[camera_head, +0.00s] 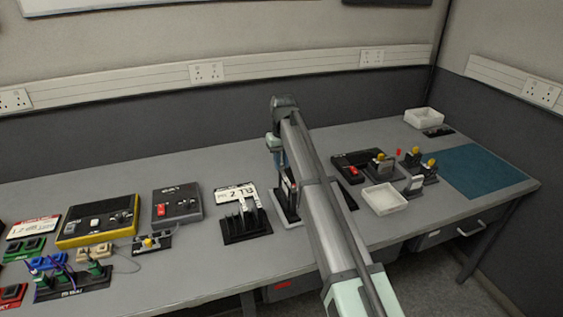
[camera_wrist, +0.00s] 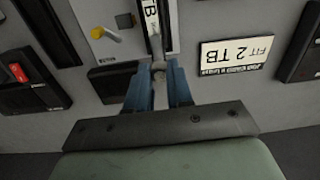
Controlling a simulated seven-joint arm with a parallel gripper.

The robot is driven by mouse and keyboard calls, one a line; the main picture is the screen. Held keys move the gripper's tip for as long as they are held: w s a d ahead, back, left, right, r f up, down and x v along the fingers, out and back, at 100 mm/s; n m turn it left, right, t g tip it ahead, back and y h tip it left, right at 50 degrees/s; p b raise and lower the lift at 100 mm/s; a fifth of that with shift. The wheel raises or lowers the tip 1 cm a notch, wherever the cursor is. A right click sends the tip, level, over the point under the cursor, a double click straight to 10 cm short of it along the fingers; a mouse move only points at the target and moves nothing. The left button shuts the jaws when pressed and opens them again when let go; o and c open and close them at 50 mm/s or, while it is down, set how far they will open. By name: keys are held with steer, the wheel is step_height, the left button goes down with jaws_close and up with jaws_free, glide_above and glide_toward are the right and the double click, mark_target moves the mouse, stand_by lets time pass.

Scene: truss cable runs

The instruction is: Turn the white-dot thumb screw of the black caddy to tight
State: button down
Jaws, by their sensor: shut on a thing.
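The knob sits at the near end of a narrow dark upright unit with a white "TB" label (camera_wrist: 152,18), which looks like the black caddy. A white dot on the knob cannot be made out. In the head view my gripper (camera_head: 281,163) is over a dark upright unit (camera_head: 287,196) on a grey base, and my arm hides much of its right side. The knob is hidden there.
A "FIT 2 TB" card (camera_head: 236,193) stands behind a black slotted rack (camera_head: 246,226) to the left. A white tray (camera_head: 384,199) and yellow-knobbed fixtures (camera_head: 415,178) are to the right. A yellow lever (camera_wrist: 104,35) is close to my fingers. A blue mat (camera_head: 484,171) is clear.

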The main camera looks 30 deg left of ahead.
mark_target(283, 164)
steer(key=c, duration=1)
jaws_free()
step_height(283, 164, up, 14)
steer(key=shift+w+d+f, duration=0.1)
stand_by(0.3)
